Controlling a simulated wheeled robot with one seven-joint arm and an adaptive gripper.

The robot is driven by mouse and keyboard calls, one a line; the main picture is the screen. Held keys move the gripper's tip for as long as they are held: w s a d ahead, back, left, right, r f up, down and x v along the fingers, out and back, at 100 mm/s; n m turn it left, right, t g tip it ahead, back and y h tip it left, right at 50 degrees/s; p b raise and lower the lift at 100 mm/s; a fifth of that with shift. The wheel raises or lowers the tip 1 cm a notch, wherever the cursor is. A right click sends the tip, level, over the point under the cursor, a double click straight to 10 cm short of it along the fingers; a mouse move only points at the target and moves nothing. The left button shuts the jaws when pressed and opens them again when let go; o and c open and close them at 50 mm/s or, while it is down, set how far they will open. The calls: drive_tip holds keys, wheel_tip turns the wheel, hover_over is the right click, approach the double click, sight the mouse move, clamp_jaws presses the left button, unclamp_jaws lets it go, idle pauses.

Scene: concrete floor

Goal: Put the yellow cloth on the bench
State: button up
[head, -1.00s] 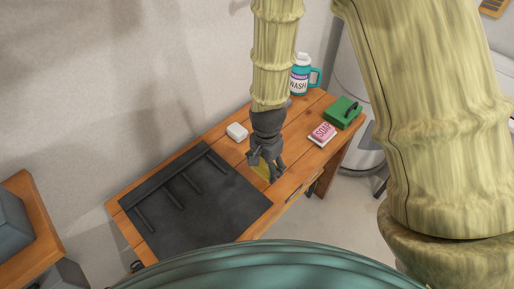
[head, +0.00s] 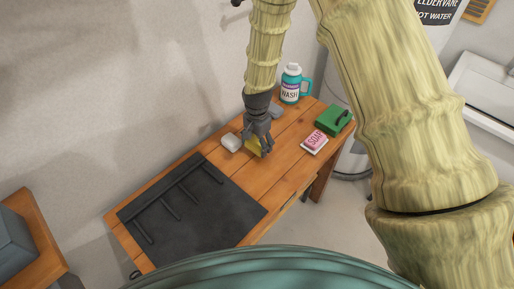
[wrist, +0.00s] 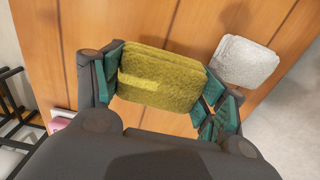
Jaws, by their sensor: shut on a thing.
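The yellow cloth (wrist: 160,77) is a folded, fuzzy block. My gripper (head: 262,150) is shut on it, with a finger at each end of the cloth in the wrist view. In the head view part of the cloth (head: 252,147) shows beside the fingers; the rest is hidden behind them. The bench (head: 285,172) is a wooden plank table along the wall. The cloth is over its middle, right of the dark mat. I cannot tell whether the cloth touches the wood.
A white block (head: 231,143) lies close left of my gripper. A soap pack (head: 314,141), a green box (head: 333,119), a WASH bottle (head: 291,88) and a grey item (head: 277,112) stand farther right. A dark mat (head: 195,212) with ridges covers the bench's left part.

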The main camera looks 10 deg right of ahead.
sight(257, 149)
drive_tip(key=shift+f+p, duration=0.45)
drive_tip(key=shift+f, duration=1.1)
drive_tip(key=shift+f, duration=0.2)
drive_tip(key=o, duration=1)
drive_tip(key=shift+o, duration=0.2)
drive_tip(key=shift+r, duration=0.15)
drive_tip(key=shift+r+b, duration=1.2)
drive_tip(key=shift+r, duration=4.85)
